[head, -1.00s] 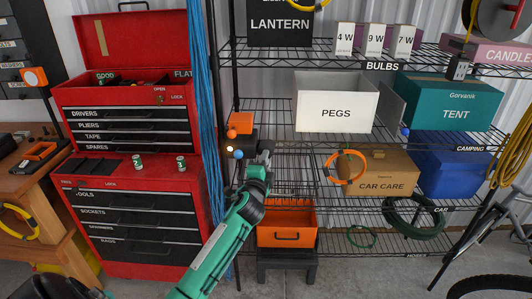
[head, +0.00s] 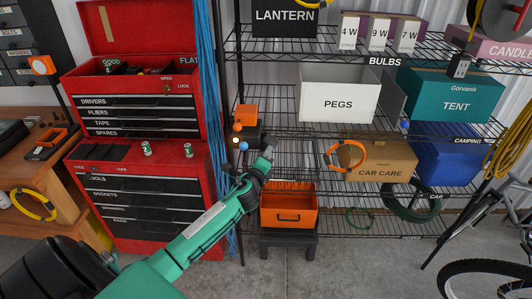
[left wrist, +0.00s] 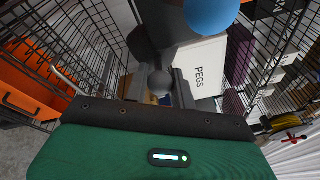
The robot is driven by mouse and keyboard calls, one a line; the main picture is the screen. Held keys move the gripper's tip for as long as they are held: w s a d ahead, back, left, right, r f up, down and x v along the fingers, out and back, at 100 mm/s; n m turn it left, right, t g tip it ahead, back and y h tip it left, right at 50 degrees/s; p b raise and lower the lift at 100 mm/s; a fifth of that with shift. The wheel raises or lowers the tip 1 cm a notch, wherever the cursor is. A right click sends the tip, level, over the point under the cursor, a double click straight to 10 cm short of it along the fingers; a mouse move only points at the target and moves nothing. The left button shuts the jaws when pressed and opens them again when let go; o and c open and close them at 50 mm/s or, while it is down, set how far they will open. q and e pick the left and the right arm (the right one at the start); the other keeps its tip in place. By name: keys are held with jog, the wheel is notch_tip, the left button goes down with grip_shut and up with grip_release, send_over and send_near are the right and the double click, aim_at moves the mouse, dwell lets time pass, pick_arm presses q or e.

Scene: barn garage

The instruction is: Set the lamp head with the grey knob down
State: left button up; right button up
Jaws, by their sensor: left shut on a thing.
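My left gripper (head: 266,160) is in front of the left part of the wire shelf, above the orange drawer box. In the left wrist view its fingers (left wrist: 160,88) are closed around a round grey knob (left wrist: 160,82). A dark shape lies beyond the knob; how much of it belongs to the lamp head I cannot tell. In the head view the lamp head is mostly hidden by the gripper. Whether it touches the shelf cannot be seen. A blue ball (left wrist: 210,14) looms close in the left wrist view. My right gripper is out of view.
Left of the gripper, an orange block (head: 245,115) and small orange, white and blue balls (head: 243,146) sit on the shelf. The PEGS box (head: 339,92) stands to the right. The orange drawer box (head: 288,207) is below. Blue cords (head: 208,100) hang at the left.

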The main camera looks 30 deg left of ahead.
pick_arm(q)
jog(key=shift+f, duration=0.1)
dwell(0.3)
jog(key=o, duration=0.9)
jog(key=shift+b+v, duration=1.85)
jog(key=shift+v, duration=5.1)
